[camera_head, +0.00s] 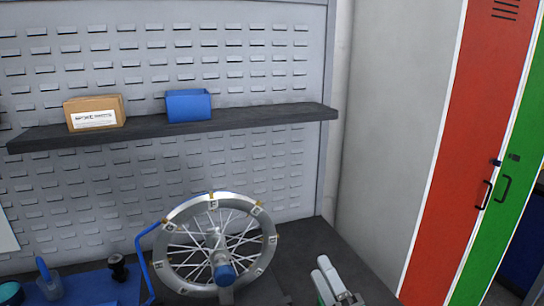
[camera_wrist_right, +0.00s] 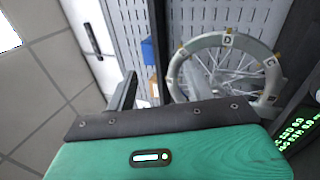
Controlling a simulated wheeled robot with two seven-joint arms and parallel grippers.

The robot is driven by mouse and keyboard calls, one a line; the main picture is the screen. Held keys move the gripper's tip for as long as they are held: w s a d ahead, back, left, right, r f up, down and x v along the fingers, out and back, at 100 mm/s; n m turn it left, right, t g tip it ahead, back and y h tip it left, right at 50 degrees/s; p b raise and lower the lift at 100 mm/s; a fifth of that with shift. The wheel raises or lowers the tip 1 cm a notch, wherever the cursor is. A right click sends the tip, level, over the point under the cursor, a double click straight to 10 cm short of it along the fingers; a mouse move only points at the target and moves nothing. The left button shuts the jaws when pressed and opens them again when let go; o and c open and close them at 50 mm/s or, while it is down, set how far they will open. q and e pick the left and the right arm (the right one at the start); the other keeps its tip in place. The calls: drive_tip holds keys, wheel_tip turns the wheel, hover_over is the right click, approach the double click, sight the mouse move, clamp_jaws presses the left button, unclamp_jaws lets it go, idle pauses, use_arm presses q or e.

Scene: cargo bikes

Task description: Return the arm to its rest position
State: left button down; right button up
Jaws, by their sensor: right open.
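My right gripper (camera_head: 326,272) shows at the bottom of the head view, right of the wheel and low over the dark bench. Only its pale end and a bit of green show there; the rest of the arm is cut off by the frame edge. In the right wrist view its green housing fills the bottom, and the gripper (camera_wrist_right: 155,88) is open with nothing seen between its fingers. My left gripper is not in view.
A spoked wheel (camera_head: 168,225) stands on the bench (camera_head: 325,250), left of my right gripper. A shelf (camera_head: 270,116) above holds a cardboard box (camera_head: 95,110) and a blue bin (camera_head: 188,105). Red (camera_head: 470,130) and green (camera_head: 505,200) lockers stand at right.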

drive_tip(key=s+d+f+m+g+h, duration=0.2)
drive_tip(key=d+f+m+g+h, duration=0.25)
drive_tip(key=f+m, duration=0.35)
drive_tip(key=s+d+f+m+g+h, duration=0.3)
drive_tip(key=d+f+m+h, duration=0.25)
drive_tip(key=f, duration=0.45)
drive_tip(key=s+d+f+m+g+y, duration=0.1)
drive_tip(key=s+d+f+m+g, duration=0.1)
drive_tip(key=s+f+m+g, duration=0.5)
drive_tip(key=s+d+f+m+g, duration=0.1)
drive_tip(key=s+f+m+g, duration=0.15)
drive_tip(key=s+f, duration=0.6)
wheel_tip(320, 180, down, 26)
drive_tip(key=s+n+g, duration=0.1)
drive_tip(key=s, duration=0.1)
drive_tip(key=s+d+f+g, duration=0.1)
drive_tip(key=s+f, duration=0.9)
drive_tip(key=s+d+f, duration=0.2)
drive_tip(key=s+f, duration=0.8)
drive_tip(key=f, duration=0.1)
drive_tip(key=shift+d+n+g, duration=0.25)
drive_tip(key=shift+n+g, duration=0.05)
drive_tip(key=shift+g, duration=0.1)
drive_tip(key=shift+f, duration=0.1)
